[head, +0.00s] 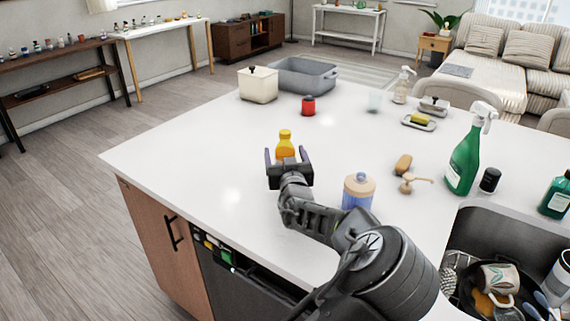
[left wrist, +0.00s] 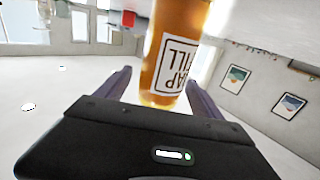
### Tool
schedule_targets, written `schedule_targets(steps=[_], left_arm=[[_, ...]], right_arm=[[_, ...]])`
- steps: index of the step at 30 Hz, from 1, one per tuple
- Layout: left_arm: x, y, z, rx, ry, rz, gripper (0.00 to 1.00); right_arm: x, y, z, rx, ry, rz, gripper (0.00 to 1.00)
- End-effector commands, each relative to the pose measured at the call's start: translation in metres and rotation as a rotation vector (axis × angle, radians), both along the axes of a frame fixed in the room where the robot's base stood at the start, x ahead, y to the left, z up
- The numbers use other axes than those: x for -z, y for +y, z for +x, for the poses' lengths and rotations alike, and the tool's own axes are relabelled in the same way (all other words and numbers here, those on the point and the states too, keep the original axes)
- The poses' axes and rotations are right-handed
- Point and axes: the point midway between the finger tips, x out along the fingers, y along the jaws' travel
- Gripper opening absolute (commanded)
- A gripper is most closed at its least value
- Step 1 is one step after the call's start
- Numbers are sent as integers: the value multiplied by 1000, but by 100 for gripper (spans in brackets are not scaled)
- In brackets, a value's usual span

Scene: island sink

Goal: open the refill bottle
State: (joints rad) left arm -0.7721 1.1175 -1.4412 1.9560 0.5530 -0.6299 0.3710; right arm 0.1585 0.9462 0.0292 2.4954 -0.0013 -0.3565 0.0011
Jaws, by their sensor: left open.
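The refill bottle (head: 285,139) is amber with a yellow-orange top and stands upright on the white island counter. In the left wrist view the bottle (left wrist: 178,50) appears upside down, with a pale label whose visible letters read "AP" and "ILL". My left gripper (head: 287,158) is open at the near side of the bottle, its two fingers on either side of it. I cannot tell whether either finger touches it. The gripper hides the bottle's lower part in the head view; its top is cut off in the left wrist view. My right gripper is not in view.
A red container (head: 308,106) is behind the bottle. A green spray bottle (head: 466,160) stands by the full sink. Counter left of the bottle is clear.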

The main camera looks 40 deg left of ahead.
Motion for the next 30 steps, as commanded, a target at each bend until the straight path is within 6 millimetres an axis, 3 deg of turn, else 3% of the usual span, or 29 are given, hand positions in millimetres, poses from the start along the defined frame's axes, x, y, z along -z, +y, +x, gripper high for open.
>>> schedule_targets(steps=[6,30], left_arm=[[0,0,0,0,0,0,75],[0,0,0,0,0,0,10]], right_arm=[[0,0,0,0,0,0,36],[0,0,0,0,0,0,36]])
